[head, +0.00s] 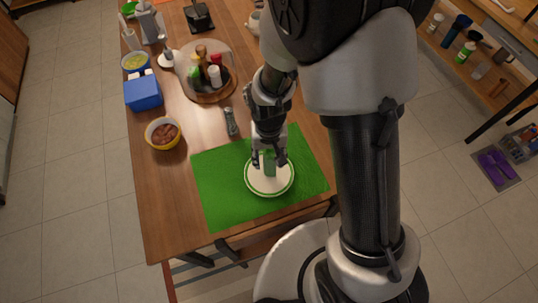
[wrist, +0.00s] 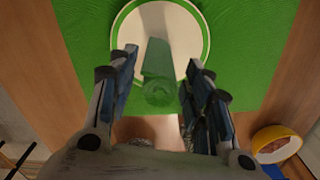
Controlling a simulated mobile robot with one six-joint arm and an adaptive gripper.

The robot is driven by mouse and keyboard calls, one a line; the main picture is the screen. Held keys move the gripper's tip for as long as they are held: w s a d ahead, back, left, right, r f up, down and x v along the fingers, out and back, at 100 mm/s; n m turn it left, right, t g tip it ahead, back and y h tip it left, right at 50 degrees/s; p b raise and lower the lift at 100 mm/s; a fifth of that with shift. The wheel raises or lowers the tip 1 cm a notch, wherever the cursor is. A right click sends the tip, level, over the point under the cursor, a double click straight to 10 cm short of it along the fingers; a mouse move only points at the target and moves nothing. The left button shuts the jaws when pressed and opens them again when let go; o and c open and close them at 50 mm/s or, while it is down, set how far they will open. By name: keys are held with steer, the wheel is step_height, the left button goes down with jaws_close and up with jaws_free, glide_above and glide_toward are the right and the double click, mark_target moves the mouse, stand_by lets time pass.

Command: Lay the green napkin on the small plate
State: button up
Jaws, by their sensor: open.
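The green napkin (head: 270,166) is a rolled green shape over the small white plate with a green rim (head: 268,188). In the wrist view the napkin (wrist: 158,62) points lengthwise away from me, its round end nearest, and overlaps the white plate (wrist: 184,30). My gripper (head: 269,161) is just above the plate. Its fingers (wrist: 159,62) are spread on both sides of the napkin, with visible gaps. The gripper is open. The underside of the napkin is hidden, so I cannot tell how much of it touches the plate.
The plate sits on a green placemat (head: 215,200) near the table's front edge. A yellow bowl (head: 164,134), a blue box (head: 142,95) and a round tray with bottles (head: 218,97) stand to the left and back.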

steer(key=s+d+r+t+p, duration=0.1)
steer(key=s+d+r+p, duration=0.15)
steer(key=r, duration=0.95)
steer(key=s+d+r+t+p, duration=0.1)
steer(key=d+r+p, duration=0.15)
steer(key=r, duration=0.95)
steer(key=s+d+r+t, duration=0.2)
steer(key=s+d+r, duration=0.4)
steer(key=s+r, duration=0.2)
steer(key=shift+s+t+b, duration=0.3)
steer(key=shift+s+b, duration=0.05)
steer(key=shift+s, duration=0.6)
